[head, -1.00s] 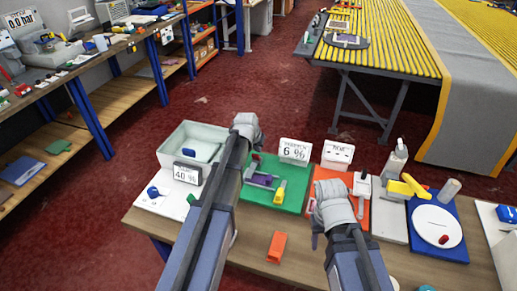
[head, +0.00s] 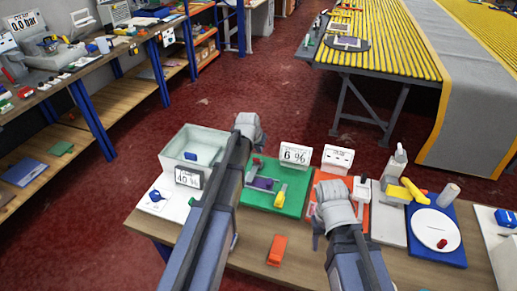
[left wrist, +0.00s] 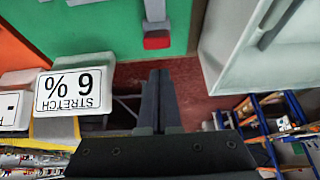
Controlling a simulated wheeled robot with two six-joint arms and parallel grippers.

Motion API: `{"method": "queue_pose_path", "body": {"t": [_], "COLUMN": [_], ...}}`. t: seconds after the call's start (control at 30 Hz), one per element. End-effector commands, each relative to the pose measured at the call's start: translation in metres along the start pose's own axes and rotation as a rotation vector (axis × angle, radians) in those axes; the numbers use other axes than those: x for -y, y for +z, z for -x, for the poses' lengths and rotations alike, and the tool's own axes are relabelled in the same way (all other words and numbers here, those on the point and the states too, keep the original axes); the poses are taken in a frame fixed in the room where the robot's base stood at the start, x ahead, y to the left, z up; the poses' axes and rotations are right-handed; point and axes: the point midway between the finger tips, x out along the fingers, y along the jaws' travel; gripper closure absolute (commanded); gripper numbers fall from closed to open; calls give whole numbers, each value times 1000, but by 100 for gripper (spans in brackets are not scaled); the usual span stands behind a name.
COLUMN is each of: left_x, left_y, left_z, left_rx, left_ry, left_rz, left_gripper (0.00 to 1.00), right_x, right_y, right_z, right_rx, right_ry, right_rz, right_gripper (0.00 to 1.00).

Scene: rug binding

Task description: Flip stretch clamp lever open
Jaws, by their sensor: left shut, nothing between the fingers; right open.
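The stretch clamp sits on a green board (head: 292,196), beside a sign reading 6 % (head: 295,156). It has a purple part (head: 262,183) and a yellow lever (head: 281,196); my left arm partly covers the board. In the left wrist view, a grey bar with a red end (left wrist: 157,40) lies on the green board, just beyond my left gripper (left wrist: 160,74). The left fingers are shut together, empty, and appear apart from the bar. The STRETCH 6 % sign (left wrist: 75,92) shows upside down there. My right gripper (head: 317,235) is open near the orange board; its fingertips are hard to make out.
A pale bin (head: 177,146) and a 40 % sign (head: 188,177) stand left of my left arm. An orange block (head: 277,249) lies at the bench front. A white disc (head: 437,230) on a blue board and a white bottle (head: 398,160) are at the right.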

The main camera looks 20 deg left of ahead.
Motion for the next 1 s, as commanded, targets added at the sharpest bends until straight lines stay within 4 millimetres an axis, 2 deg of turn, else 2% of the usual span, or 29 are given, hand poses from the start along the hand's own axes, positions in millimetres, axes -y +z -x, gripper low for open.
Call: {"method": "queue_pose_path", "body": {"t": [0.17,0.4,0.47,0.7,0.83,1.0], "left_x": [0,-1,-2,-2,-2,-2], "left_y": [-10,-45,-34,-19,-13,-9], "left_z": [1,1,20,69,88,97], "left_rx": [0,0,0,0,0,0], "left_ry": [0,0,-1,0,0,0], "left_rz": [0,0,1,0,0,0], "left_gripper": [100,100,100,100,100,100], "right_x": [0,-2,-3,-7,-8,-8], "right_y": [0,1,2,4,5,5], "right_z": [5,22,33,70,83,89], "right_rx": [0,0,0,0,0,0], "right_ry": [0,0,0,0,0,0], "right_rz": [0,0,0,1,2,2], "right_gripper": [50,50,50,50,50,50]}}
